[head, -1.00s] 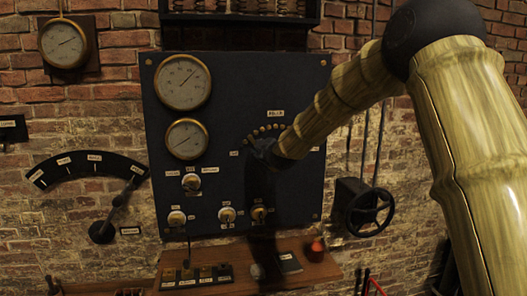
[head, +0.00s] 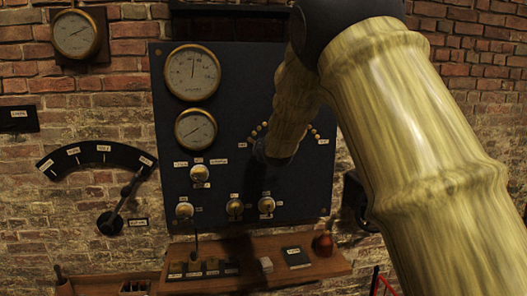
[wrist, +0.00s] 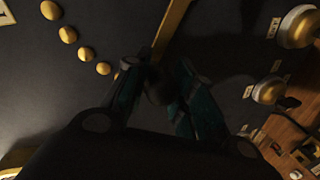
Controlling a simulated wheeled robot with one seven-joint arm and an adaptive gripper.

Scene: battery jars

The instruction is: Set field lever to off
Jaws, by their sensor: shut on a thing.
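The dark panel (head: 225,130) carries an arc of brass studs (head: 258,129), with more studs (head: 314,132) right of my arm. My gripper (head: 264,163) is at the panel just below this arc, and my forearm hides the middle of it. In the wrist view my gripper (wrist: 157,88) is shut on the dark knob (wrist: 158,92) of a lever. A brass bar (wrist: 172,28) runs up from between the fingers, and studs (wrist: 85,54) lie to its left. The arc's labels are too small to read.
Two gauges (head: 192,72) and several knobs (head: 200,174) are on the panel. A wooden shelf (head: 240,275) below holds small switches and a red object (head: 323,245). A separate lever (head: 122,205) with a black arc is at left. A handwheel shows partly behind my arm.

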